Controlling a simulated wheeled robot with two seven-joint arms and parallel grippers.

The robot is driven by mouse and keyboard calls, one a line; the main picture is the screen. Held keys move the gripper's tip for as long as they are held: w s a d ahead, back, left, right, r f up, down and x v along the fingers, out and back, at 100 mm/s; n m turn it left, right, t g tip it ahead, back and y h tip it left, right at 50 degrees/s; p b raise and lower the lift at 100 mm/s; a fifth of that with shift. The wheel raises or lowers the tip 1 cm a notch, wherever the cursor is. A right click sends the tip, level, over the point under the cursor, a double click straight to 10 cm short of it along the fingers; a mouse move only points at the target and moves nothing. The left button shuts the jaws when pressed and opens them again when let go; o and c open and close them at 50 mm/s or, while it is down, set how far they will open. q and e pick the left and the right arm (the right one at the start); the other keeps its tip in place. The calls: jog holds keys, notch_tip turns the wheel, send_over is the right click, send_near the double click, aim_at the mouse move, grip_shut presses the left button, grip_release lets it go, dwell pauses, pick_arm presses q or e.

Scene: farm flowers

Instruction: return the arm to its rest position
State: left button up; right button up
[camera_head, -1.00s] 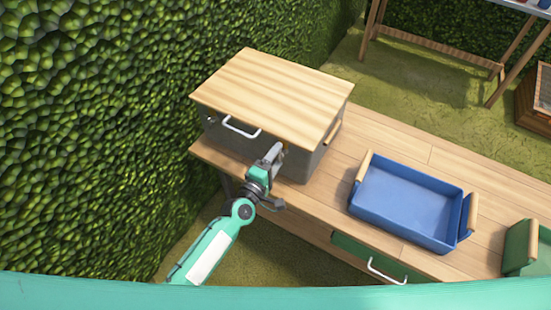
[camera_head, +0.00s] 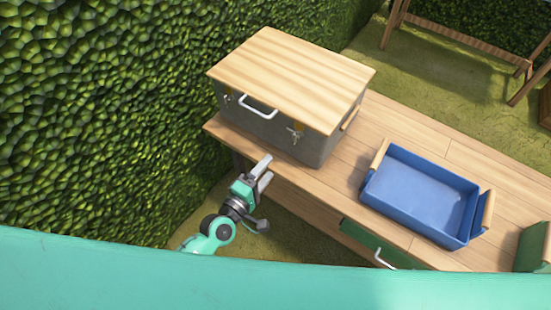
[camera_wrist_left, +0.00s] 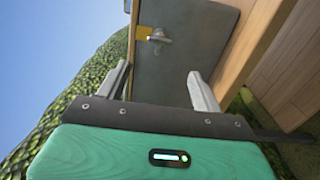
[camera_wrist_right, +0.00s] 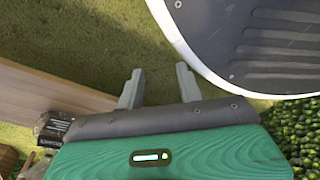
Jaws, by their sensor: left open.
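My left gripper (camera_head: 262,174) is open and empty in the head view. It is in front of the table's near edge, below a grey box with a wooden lid (camera_head: 292,80), and apart from both. In the left wrist view its two fingers (camera_wrist_left: 160,88) are spread, with the box's grey wall and a latch (camera_wrist_left: 156,38) beyond them. My right gripper (camera_wrist_right: 158,88) shows only in the right wrist view. Its fingers are spread with nothing between them, over grass.
The wooden table (camera_head: 388,130) holds the box, a blue tray (camera_head: 418,195) and part of a green container (camera_head: 534,246). A green drawer with a white handle (camera_head: 385,258) is at the table's front. A hedge (camera_head: 90,110) stands at the left.

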pick_arm(q)
jog(key=shift+v, duration=0.8)
